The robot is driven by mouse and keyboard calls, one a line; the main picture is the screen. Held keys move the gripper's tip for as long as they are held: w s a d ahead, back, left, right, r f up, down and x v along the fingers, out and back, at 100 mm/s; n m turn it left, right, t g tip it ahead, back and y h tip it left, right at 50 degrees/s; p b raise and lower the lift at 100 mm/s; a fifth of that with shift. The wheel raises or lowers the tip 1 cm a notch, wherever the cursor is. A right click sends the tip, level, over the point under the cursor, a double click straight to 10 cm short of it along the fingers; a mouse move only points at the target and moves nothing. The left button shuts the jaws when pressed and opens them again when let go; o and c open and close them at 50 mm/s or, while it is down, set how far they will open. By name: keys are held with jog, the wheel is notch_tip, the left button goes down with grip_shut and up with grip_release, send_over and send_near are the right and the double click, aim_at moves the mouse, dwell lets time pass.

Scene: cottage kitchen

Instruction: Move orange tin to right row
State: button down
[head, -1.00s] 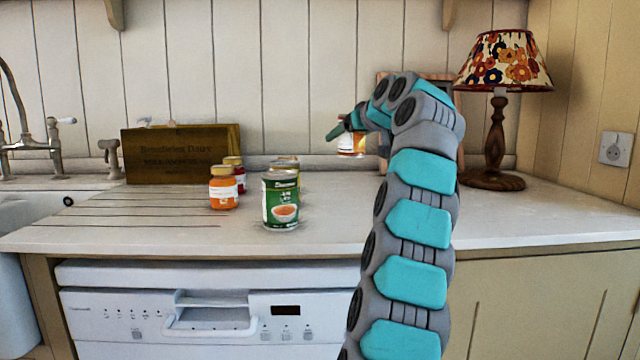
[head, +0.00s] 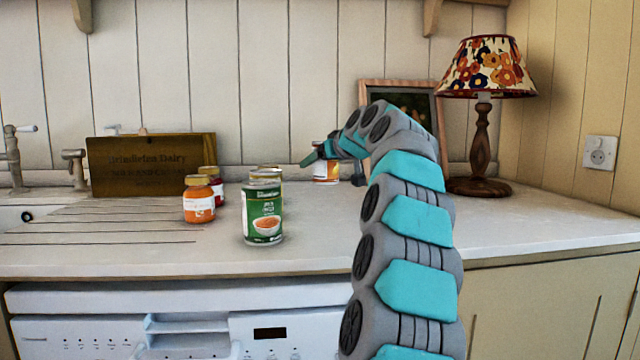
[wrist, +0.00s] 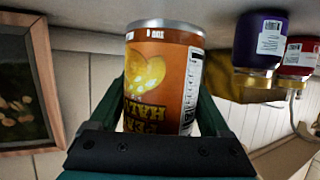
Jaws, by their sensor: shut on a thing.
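The orange tin (head: 326,172) is at the back of the counter, right of the other containers in the head view. My gripper (head: 318,160) is shut on it, with a finger on each side in the wrist view. That view is upside down and shows the tin's orange label (wrist: 160,85) and silver rim. I cannot tell whether the tin touches the counter. A green soup tin (head: 263,212) stands in front, with a gold-lidded container (head: 266,173) mostly hidden behind it. To their left stand an orange jar (head: 199,200) and a red jar (head: 214,184) behind it.
A wooden dairy box (head: 150,165) stands at the back left, near the tap. A framed picture (head: 440,115) leans on the wall behind my arm, beside a flowered lamp (head: 483,140). The counter (head: 540,225) is clear at the right.

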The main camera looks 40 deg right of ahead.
aim_at(333, 174)
jog(key=shift+f, duration=2.35)
jog(key=shift+f, duration=0.1)
grip_release()
jog(key=b+v, duration=0.1)
jog(key=v, duration=1.1)
